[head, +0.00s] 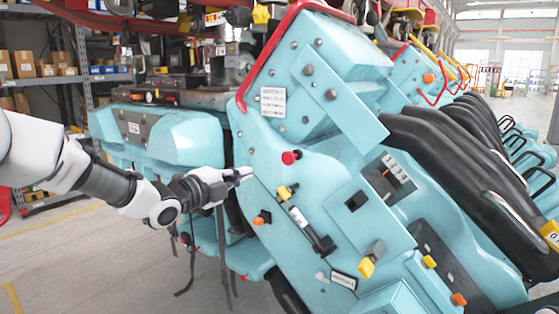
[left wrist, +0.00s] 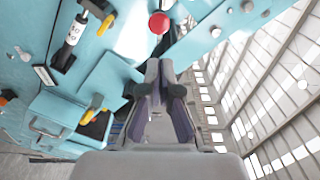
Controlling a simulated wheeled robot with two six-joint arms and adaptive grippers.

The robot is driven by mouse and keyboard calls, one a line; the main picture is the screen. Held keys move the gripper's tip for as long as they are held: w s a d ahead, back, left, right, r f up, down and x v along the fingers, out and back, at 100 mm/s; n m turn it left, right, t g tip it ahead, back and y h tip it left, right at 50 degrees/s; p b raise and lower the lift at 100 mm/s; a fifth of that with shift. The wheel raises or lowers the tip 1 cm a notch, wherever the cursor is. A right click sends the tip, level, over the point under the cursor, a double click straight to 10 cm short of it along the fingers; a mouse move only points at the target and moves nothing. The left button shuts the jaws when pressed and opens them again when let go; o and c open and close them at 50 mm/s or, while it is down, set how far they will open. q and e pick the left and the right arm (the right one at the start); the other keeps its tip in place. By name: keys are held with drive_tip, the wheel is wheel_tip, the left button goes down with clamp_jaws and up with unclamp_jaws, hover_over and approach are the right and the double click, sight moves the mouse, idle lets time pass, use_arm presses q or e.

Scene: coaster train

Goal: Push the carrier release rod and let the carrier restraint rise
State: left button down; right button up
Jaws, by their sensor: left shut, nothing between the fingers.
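The teal coaster carrier (head: 300,130) fills the middle of the head view. Its side plate bears a red knob (head: 290,157), a yellow-ended lever (head: 285,192) beside a silver and black cylinder (head: 300,217), and an orange knob (head: 262,218). I cannot tell which is the release rod. A long black padded restraint (head: 445,165) slopes down at the right. My left gripper (head: 246,175) is shut and empty, left of the red knob and close to the plate. In the left wrist view, the red knob (left wrist: 159,22) lies beyond the fingertips (left wrist: 162,70), apart from them in the picture.
A red tube rail (head: 272,60) edges the carrier's upper left. Black straps (head: 224,255) hang below my left gripper. Another yellow knob (head: 367,268) sits lower right on the carrier. Shelves with boxes (head: 45,70) stand behind at left. The floor at lower left is open.

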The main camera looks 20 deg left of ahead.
use_arm(q)
drive_tip(key=p, duration=0.7)
approach(286, 159)
drive_tip(key=x, duration=0.6)
drive_tip(key=shift+w+d+r, duration=0.15)
drive_tip(key=shift+w+r, duration=0.05)
drive_tip(key=shift+w, duration=0.05)
drive_tip(key=shift+w+d+f, duration=0.15)
drive_tip(key=shift+w, duration=0.15)
